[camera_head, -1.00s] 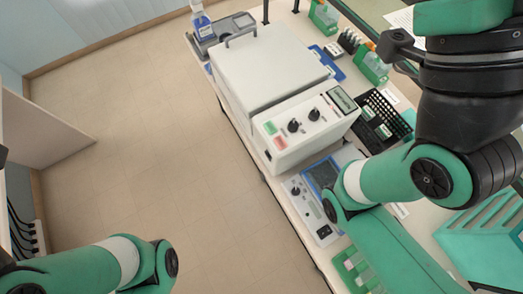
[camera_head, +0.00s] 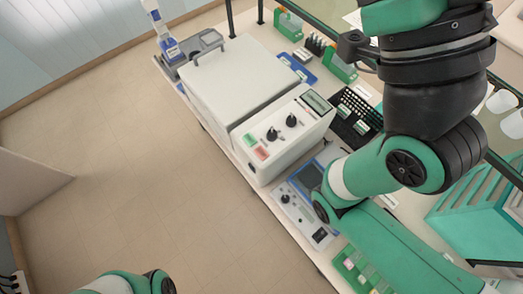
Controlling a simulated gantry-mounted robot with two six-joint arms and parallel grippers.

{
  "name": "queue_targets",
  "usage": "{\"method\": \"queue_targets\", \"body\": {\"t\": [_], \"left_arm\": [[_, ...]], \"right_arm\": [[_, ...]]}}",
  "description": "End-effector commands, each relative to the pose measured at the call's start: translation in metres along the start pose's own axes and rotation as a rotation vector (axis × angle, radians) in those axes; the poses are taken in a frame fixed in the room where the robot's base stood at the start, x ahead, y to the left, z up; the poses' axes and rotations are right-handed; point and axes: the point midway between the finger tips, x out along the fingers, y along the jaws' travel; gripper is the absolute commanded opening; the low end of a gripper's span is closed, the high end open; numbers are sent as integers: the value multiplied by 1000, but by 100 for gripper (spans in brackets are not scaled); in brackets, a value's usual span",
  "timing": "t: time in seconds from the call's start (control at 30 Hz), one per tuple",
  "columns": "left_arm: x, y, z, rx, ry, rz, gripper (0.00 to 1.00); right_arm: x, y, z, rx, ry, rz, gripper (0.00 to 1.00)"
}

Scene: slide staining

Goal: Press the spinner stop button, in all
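The spinner (camera_head: 233,88) is a large pale box with a closed lid and a handle on top. Its control panel (camera_head: 285,132) faces the lower left, with two black knobs, a small display, a green button (camera_head: 250,140) and a red button (camera_head: 261,154). The red button is presumably the stop button; its label is too small to read. My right arm crosses the right side of the view, and its gripper is out of frame. Only a piece of my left arm shows at the bottom left; its gripper is out of frame too. Nothing visible touches the buttons.
A blue-and-white device with a screen (camera_head: 301,206) stands beside the spinner. A black rack (camera_head: 356,112), green-and-white boxes (camera_head: 340,66) and a blue tray (camera_head: 297,68) stand behind it. A green slatted rack (camera_head: 468,225) is at right. Open floor (camera_head: 150,190) lies left of the bench.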

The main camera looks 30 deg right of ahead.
Motion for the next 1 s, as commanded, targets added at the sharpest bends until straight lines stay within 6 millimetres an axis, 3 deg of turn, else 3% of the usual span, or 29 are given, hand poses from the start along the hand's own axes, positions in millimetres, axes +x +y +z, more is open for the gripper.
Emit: {"method": "queue_targets", "body": {"t": [0.03, 0.13, 1.0], "left_arm": [[0, 0, 0, 0, 0, 0, 50], [0, 0, 0, 0, 0, 0, 50], [0, 0, 0, 0, 0, 0, 50]], "right_arm": [[0, 0, 0, 0, 0, 0, 16], [0, 0, 0, 0, 0, 0, 0], [0, 0, 0, 0, 0, 0, 0]]}}
